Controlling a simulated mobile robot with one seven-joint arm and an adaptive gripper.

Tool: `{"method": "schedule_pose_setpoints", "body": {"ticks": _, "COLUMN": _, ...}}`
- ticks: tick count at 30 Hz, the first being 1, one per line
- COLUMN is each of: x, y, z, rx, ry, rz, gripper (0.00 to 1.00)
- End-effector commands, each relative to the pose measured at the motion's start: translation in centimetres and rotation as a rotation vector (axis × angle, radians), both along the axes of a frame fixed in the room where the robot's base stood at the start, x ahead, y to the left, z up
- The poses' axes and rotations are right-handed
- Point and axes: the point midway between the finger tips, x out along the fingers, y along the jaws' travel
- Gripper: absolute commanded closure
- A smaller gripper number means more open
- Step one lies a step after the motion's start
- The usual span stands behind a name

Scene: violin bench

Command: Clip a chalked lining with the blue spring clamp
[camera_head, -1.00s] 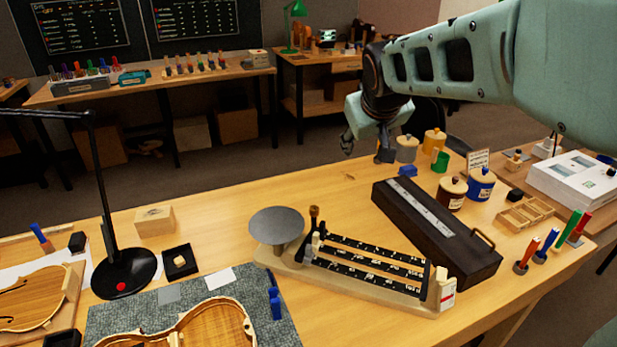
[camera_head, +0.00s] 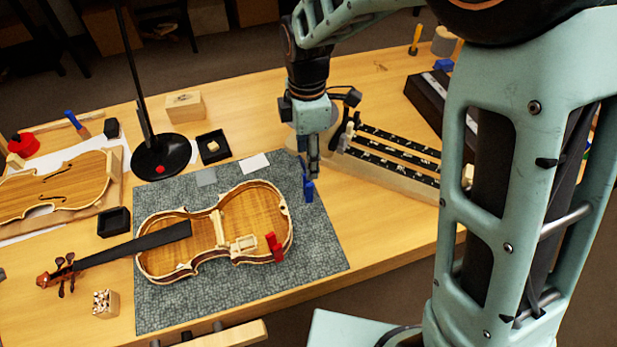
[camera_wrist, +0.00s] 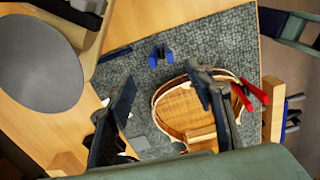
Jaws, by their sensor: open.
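The blue spring clamp (camera_head: 308,190) stands on the grey mat, just off the right end of the open violin body (camera_head: 262,212). In the wrist view the blue clamp (camera_wrist: 161,57) lies ahead of and between my open fingers, apart from them. My gripper (camera_head: 313,172) points down over the clamp; it also shows in the wrist view (camera_wrist: 160,78), empty. The violin body has no top, so its inner rim and linings show; I cannot make out a chalk mark. A red clamp (camera_head: 274,247) sits on the near right rim.
The grey mat (camera_head: 320,250) has free room right of the violin. A black-based lamp (camera_head: 160,158), a small black tray (camera_head: 213,146) and a wooden block (camera_head: 185,105) stand at the back left.

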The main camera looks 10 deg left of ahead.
Motion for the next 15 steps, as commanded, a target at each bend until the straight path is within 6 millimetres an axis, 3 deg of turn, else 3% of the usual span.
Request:
{"method": "schedule_pose_setpoints", "body": {"ticks": 3, "x": -0.1, "y": 0.0, "z": -2.1, "rx": -0.003, "ry": 0.003, "rz": 0.0, "gripper": 0.51}}
{"method": "schedule_pose_setpoints", "body": {"ticks": 11, "x": -0.1, "y": -0.1, "z": -4.2, "rx": -0.003, "ry": 0.001, "rz": -0.001, "gripper": 0.51}}
{"method": "schedule_pose_setpoints", "body": {"ticks": 15, "x": -0.3, "y": -0.2, "z": -6.3, "rx": -0.003, "ry": 0.002, "rz": -0.002, "gripper": 0.51}}
